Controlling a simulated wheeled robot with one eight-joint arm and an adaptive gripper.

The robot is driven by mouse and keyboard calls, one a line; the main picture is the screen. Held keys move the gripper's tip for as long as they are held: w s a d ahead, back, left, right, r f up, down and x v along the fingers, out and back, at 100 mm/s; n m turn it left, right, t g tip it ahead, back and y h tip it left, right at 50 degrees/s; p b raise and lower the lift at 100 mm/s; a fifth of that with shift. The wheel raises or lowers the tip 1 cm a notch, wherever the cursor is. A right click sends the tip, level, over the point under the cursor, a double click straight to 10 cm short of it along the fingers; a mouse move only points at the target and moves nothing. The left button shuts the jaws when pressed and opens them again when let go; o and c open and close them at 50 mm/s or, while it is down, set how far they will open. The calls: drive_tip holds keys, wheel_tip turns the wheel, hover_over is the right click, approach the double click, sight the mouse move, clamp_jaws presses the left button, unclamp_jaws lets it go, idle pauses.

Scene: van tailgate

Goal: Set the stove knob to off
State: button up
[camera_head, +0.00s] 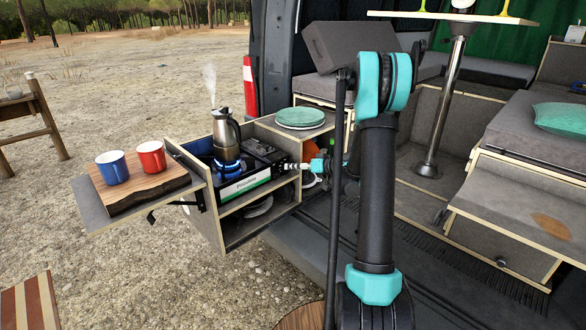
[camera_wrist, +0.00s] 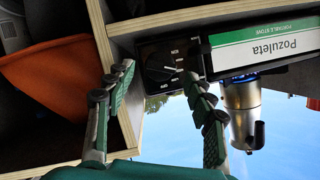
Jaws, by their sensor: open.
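The portable stove (camera_head: 243,188) sits on the pull-out kitchen box, with a blue flame burning under a steaming metal pot (camera_head: 226,136). In the wrist view, which looks upside down, the stove's label (camera_wrist: 265,42) and the same pot (camera_wrist: 242,112) show. The dark stove knob (camera_wrist: 163,68) sits on a black panel with small white markings; its exact setting is too small to tell. My gripper (camera_wrist: 156,74) is open, its two fingers on either side of the knob in the picture; I cannot tell whether they touch it. In the head view my gripper (camera_head: 297,167) is at the stove's right end, hiding the knob.
Wooden walls of the kitchen box (camera_wrist: 190,17) run close to my fingers. An orange item (camera_wrist: 50,75) lies in a neighbouring compartment. Green plates (camera_head: 300,117) stand on the box behind. Blue and red mugs (camera_head: 151,158) stand on a board at the left.

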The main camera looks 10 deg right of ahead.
drive_tip(key=shift+x, duration=1)
drive_tip(key=c, duration=1.1)
